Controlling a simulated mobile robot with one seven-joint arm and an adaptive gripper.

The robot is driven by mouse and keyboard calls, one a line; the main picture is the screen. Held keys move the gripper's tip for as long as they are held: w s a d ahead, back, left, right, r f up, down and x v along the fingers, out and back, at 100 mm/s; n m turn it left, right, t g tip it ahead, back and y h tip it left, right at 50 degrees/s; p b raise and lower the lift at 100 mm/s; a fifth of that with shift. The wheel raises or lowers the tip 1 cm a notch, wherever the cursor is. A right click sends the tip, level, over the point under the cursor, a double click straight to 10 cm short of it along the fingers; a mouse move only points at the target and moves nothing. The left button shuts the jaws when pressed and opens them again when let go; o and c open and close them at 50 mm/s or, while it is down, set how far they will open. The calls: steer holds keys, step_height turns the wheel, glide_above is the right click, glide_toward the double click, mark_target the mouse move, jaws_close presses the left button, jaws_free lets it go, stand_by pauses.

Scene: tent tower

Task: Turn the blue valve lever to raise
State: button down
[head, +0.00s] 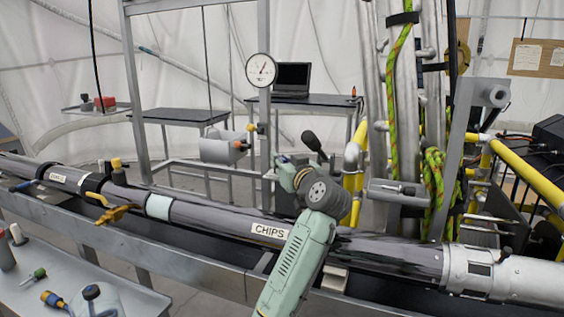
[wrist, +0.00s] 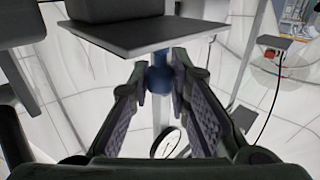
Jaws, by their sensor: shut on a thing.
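In the wrist view, a blue piece that looks like the valve lever (wrist: 158,80) sits between the tips of my gripper (wrist: 160,76). The two padded fingers are shut on it from either side. A pale post runs below the blue piece in that view. In the head view, my pale green arm reaches up over the pipe toward the metal post with the gauge (head: 261,70). My fingers and the blue lever are too small or hidden to make out there.
A long grey pipe labelled CHIPS (head: 270,232) crosses under my arm. Yellow pipes (head: 352,160) and a hung rope (head: 433,185) stand to the right. A flat grey plate (wrist: 135,35) lies just above my fingertips in the wrist view. A laptop (head: 292,79) is on a rear table.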

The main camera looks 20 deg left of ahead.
steer(key=shift+a, duration=0.1)
steer(key=m+t+h, duration=0.1)
steer(key=a+m+t+h, duration=0.1)
steer(key=shift+h, duration=0.4)
steer(key=m+h, duration=0.1)
steer(key=a+m+t+h, duration=0.1)
steer(key=h, duration=0.1)
steer(key=shift+w+r+m+t, duration=0.1)
steer(key=shift+w+m+t, duration=0.1)
steer(key=shift+m+t, duration=0.1)
steer(key=h, duration=0.1)
steer(key=m+h, duration=0.1)
steer(key=a+m+h, duration=0.1)
steer(key=shift+w+t+h+p, duration=0.25)
steer(key=shift+t+h+p, duration=0.05)
steer(key=shift+t+p, duration=0.1)
steer(key=shift+w+a+m+h, duration=0.1)
steer(key=shift+w+m+h, duration=0.1)
steer(key=shift+m+h, duration=0.5)
steer(key=shift+w+a+m+h, duration=0.15)
steer(key=shift+m+h, duration=0.25)
steer(key=shift+h, duration=0.5)
steer(key=c, duration=1.5)
jaws_free()
